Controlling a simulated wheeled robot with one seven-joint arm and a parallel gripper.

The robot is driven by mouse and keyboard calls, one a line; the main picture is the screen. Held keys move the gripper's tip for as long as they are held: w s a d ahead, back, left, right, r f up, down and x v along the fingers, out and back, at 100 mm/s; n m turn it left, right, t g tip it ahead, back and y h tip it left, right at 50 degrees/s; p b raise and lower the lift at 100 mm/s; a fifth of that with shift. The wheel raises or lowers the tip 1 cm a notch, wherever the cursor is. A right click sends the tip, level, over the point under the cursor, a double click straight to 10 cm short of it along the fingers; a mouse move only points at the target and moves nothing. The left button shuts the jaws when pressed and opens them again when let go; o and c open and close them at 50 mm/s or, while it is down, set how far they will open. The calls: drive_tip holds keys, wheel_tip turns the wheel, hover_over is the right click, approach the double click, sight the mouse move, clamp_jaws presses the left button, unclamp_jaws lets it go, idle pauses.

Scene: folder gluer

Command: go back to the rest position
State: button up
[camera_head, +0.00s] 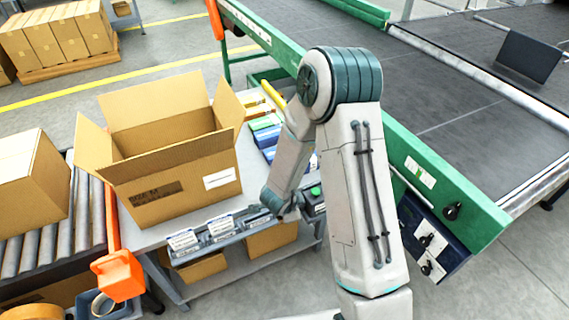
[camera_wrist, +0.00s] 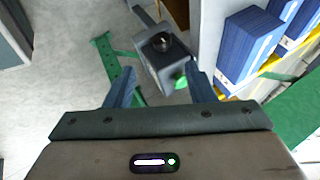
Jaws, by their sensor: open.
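My gripper shows at the bottom of the wrist view (camera_wrist: 160,82), with its two blue-grey fingers apart and nothing between them. Just beyond the fingertips is a grey control box (camera_wrist: 160,58) with a dark round knob and a green button; I cannot tell whether the fingers touch it. In the head view, my arm reaches over the right end of the packing table (camera_head: 262,221). Its wrist is low near the table's front edge, beside the control box (camera_head: 314,202). The fingers are hidden there.
An open cardboard box (camera_head: 175,185) stands on the table, with blue cartons (camera_head: 268,137) behind my forearm. They also show in the wrist view (camera_wrist: 245,45). A green-framed conveyor (camera_head: 440,175) runs close on the right. A roller conveyor (camera_head: 50,240) and an orange part (camera_head: 118,275) are left.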

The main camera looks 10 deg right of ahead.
drive_tip(key=shift+r, duration=0.15)
drive_tip(key=s+a+r+n+y+p, duration=0.25)
drive_tip(key=r+n, duration=0.25)
drive_tip(key=r, duration=0.5)
drive_tip(key=s+a+r+n+y+p, duration=0.1)
drive_tip(key=r+n+y, duration=0.25)
drive_tip(key=r, duration=0.75)
drive_tip(key=s+d+r+n+g+h+p, duration=0.1)
drive_tip(key=s+d+r+n, duration=0.2)
drive_tip(key=s+r, duration=0.3)
drive_tip(key=s+d+r+n+g+h+p, duration=0.1)
drive_tip(key=s+d+r+n, duration=0.3)
drive_tip(key=s, duration=0.7)
wheel_tip(320, 180, up, 2)
drive_tip(key=shift+s+d+r+n+g+h, duration=0.2)
drive_tip(key=shift+n+g+h, duration=0.2)
drive_tip(key=shift+n+g, duration=0.15)
